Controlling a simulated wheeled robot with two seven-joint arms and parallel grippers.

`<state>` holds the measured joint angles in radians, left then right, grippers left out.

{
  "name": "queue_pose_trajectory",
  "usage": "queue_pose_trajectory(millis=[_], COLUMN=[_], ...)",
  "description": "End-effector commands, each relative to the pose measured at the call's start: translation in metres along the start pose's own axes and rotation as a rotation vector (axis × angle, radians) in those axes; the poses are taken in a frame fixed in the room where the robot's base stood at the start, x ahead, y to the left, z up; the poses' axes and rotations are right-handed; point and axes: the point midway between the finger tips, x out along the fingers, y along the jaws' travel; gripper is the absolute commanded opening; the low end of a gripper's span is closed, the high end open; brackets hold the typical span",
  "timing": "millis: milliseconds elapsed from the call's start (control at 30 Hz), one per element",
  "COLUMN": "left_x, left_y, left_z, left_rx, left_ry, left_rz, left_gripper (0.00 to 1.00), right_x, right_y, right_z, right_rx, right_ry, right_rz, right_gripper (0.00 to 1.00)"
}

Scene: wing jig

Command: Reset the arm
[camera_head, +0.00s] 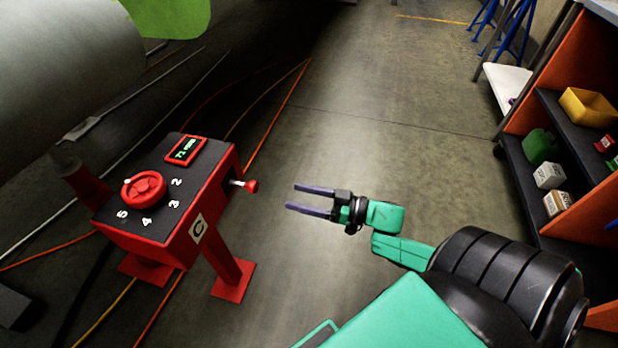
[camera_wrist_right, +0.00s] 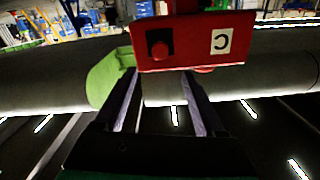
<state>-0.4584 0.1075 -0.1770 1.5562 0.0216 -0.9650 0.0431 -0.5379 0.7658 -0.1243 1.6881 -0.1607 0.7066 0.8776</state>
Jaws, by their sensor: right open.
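My right gripper (camera_head: 310,200) is open and empty in the head view. Its arm comes in from the lower right, and its fingers point left toward a red control box (camera_head: 165,195). The fingers are apart from the box's red side knob (camera_head: 250,186), to the right of it. In the right wrist view the two open fingers (camera_wrist_right: 158,85) reach toward the red box (camera_wrist_right: 190,52), where the red knob (camera_wrist_right: 160,48) and a label with a letter C show. My left gripper is not in view.
The box carries a red handwheel (camera_head: 144,189), numbers and a small display (camera_head: 186,150). Cables cross the floor around its stand. A large grey cylinder (camera_head: 70,75) lies at upper left. An orange shelf (camera_head: 535,115) with small containers stands at right. Floor between is clear.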

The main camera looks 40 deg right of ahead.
Motion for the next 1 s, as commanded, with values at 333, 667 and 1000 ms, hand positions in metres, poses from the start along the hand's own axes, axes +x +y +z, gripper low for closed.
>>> queue_pose_trajectory(millis=[333,667,1000], left_x=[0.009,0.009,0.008], left_y=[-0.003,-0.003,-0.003], left_z=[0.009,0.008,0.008], left_rx=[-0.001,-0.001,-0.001], left_ry=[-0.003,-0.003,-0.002], left_rz=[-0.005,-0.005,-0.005], left_gripper=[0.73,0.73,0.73], right_x=[-0.024,-0.024,-0.059], right_y=[0.001,0.001,0.07], right_z=[0.0,0.001,0.155], right_rx=[0.0,0.0,0.002], right_ry=[0.001,0.0,-0.459], right_rz=[0.001,0.001,0.581], right_gripper=[0.72,0.72,0.72])
